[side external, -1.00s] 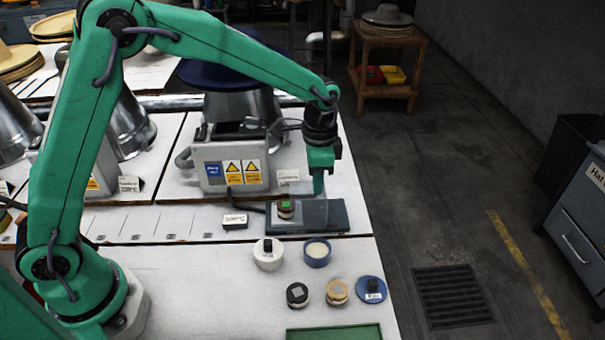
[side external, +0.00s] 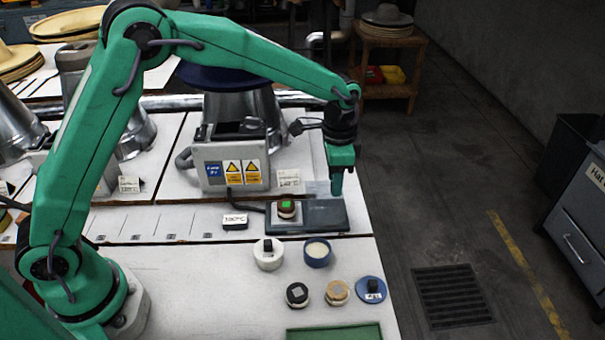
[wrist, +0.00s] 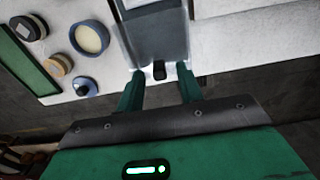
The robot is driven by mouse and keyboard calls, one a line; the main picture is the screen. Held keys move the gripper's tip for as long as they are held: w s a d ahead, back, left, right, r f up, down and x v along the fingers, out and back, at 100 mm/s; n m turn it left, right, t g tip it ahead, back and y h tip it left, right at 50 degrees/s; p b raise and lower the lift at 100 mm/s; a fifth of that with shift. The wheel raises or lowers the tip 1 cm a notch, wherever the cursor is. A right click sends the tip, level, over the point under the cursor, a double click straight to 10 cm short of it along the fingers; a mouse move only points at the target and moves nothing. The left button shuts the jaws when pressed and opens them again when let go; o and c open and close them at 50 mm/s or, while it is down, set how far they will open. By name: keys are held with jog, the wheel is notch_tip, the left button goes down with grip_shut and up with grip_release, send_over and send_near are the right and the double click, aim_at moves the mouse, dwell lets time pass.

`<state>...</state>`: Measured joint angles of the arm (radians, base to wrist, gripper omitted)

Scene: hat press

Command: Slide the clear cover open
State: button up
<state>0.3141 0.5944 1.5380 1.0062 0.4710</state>
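The clear cover is hard to make out; a faint see-through patch (side external: 317,188) shows behind the base. My gripper (side external: 337,192) points down at the right end of the base. In the wrist view my gripper (wrist: 159,69) is open, its two green fingers apart on either side of a small black knob (wrist: 159,73) at the base's end. I see gaps beside the knob. The button is out of the wrist view.
Loose round parts stand nearer the camera: a white one (side external: 268,254), a blue-rimmed one (side external: 317,253) and a blue disc (side external: 371,290). A press with warning labels (side external: 244,172) stands behind. The bench's right edge is close to my gripper, with open floor beyond.

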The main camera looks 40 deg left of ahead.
notch_tip(320, 180, up, 8)
jog(key=shift+f, duration=0.25)
jog(key=shift+r, duration=0.15)
dwell(0.4)
jog(key=shift+r, duration=0.1)
jog(key=shift+s+a+r, duration=0.15)
jog(key=shift+a+r, duration=0.1)
jog(key=s+a+r+n+t, duration=0.3)
jog(key=s+a+r+n, duration=0.1)
jog(key=s+a+r, duration=0.7)
jog(key=s+a+f+n+t, duration=0.1)
jog(key=s+a+f+n, duration=0.1)
jog(key=s, duration=0.5)
jog(key=s+a+f+n+t, duration=0.1)
jog(key=s+a+f+n, duration=0.1)
jog(key=s, duration=0.6)
jog(key=shift+s+a+f+n+t, duration=0.2)
jog(key=shift+s+a+n+t, duration=0.1)
jog(key=shift+n, duration=0.2)
